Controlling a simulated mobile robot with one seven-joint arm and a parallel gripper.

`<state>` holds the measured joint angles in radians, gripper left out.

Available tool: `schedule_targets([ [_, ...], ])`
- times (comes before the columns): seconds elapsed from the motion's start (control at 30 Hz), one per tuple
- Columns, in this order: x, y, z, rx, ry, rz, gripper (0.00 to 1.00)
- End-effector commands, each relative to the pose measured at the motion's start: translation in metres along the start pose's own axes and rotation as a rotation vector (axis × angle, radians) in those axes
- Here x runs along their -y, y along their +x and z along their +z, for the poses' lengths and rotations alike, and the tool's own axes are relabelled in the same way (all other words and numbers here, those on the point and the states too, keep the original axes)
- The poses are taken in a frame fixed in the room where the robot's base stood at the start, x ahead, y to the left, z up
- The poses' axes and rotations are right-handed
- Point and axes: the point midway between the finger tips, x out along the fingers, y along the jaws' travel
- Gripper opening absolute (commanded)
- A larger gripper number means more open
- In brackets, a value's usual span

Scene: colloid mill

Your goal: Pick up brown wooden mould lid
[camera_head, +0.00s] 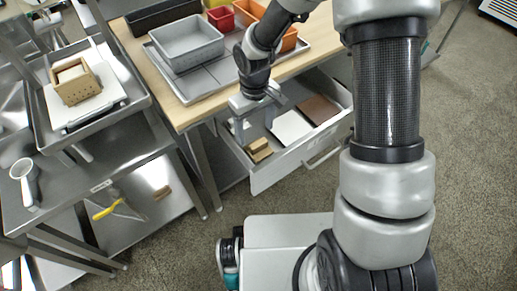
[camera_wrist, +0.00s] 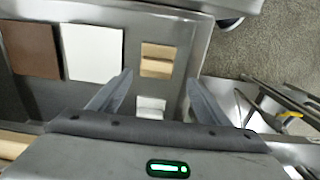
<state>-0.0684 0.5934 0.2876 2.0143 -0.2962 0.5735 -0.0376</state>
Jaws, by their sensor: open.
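Small light-brown wooden pieces (camera_head: 258,150), which look like the mould lid, lie in the near left part of an open drawer (camera_head: 284,165). In the wrist view the wooden pieces (camera_wrist: 156,68) appear as two flat faces side by side, just beyond the fingertips. My gripper (camera_head: 258,112) hangs over the drawer, open and empty. In the wrist view its two fingers (camera_wrist: 158,88) stand apart, with a pale object (camera_wrist: 151,104) visible between them below. The wooden pieces are apart from the fingers.
A white square (camera_head: 291,128) and a dark brown square (camera_head: 319,109) lie in the same drawer. The table above carries a grey bin (camera_head: 187,44) on a metal tray. A wooden box mould (camera_head: 76,84) sits on the left rack, and a white scoop (camera_head: 25,180) lies below.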

Motion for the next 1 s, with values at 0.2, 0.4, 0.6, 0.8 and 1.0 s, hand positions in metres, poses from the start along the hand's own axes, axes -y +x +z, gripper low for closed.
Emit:
schedule_targets([
  [0.2, -0.004, 0.022, 0.005, 0.002, 0.001, 0.000, 0.70],
  [0.4, -0.006, 0.050, 0.008, 0.001, -0.001, 0.000, 0.70],
  [0.6, -0.007, 0.051, 0.007, -0.001, 0.000, 0.001, 0.70],
  [0.8, -0.006, 0.051, 0.007, 0.000, 0.000, 0.001, 0.45],
  [1.0, -0.006, 0.051, 0.007, -0.001, 0.000, 0.001, 0.26],
])
